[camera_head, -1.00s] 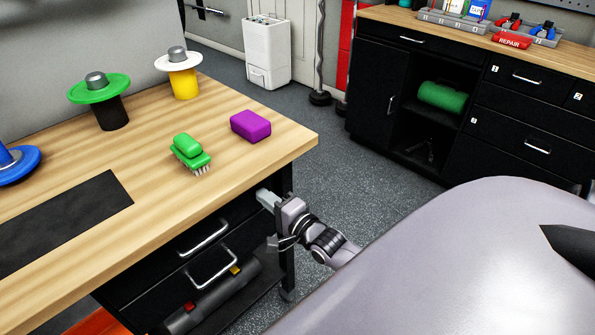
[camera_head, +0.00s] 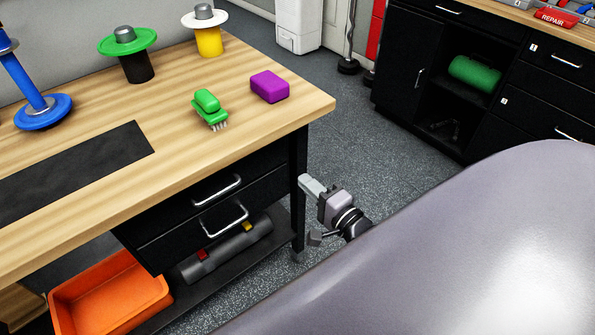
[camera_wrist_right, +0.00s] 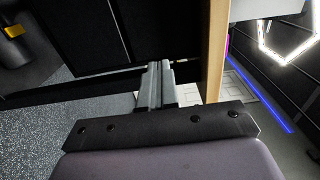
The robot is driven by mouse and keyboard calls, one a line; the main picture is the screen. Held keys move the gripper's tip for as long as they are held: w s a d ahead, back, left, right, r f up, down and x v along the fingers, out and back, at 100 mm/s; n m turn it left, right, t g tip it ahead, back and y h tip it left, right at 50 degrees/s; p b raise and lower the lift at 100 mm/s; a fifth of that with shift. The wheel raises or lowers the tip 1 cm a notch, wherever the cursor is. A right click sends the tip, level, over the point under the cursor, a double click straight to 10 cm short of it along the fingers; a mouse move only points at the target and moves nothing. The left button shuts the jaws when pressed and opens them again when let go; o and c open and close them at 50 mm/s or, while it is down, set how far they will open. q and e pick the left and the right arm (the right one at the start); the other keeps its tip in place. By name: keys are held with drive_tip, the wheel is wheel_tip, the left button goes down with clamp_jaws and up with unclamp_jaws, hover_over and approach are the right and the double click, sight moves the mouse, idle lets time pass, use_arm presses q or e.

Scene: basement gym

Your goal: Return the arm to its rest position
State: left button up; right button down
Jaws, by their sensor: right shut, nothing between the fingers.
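My right gripper (camera_head: 306,184) shows in the head view beside the near right corner of the wooden workbench (camera_head: 290,112), below the level of its top. Its fingers are shut with nothing between them. In the right wrist view the fingers of the right gripper (camera_wrist_right: 155,84) lie side by side, with the bench's wooden edge (camera_wrist_right: 213,60) just to their right. Most of the right arm is hidden behind my own large grey body part. My left gripper is not in view.
On the bench are a green brush (camera_head: 209,108), a purple block (camera_head: 269,87), a dark mat (camera_head: 80,170) and several weight-plate stands. Bench drawers (camera_head: 215,200) and an orange bin (camera_head: 110,290) are below. A black cabinet (camera_head: 400,60) stands across clear floor (camera_head: 350,130).

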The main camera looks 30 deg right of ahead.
drive_tip(key=shift+s+d, duration=0.15)
drive_tip(key=shift+s, duration=1.45)
drive_tip(key=s+a+f+n+g+p, duration=0.1)
drive_tip(key=s+a+f+n+g, duration=0.2)
drive_tip(key=n, duration=0.6)
drive_tip(key=s+a+f+n+g+p, duration=0.2)
drive_tip(key=s+a+f+n+g, duration=0.1)
drive_tip(key=s+a+n, duration=0.4)
drive_tip(key=s+n+g, duration=0.1)
drive_tip(key=n, duration=0.2)
drive_tip(key=shift+s+g+y, duration=0.3)
drive_tip(key=shift+s, duration=0.1)
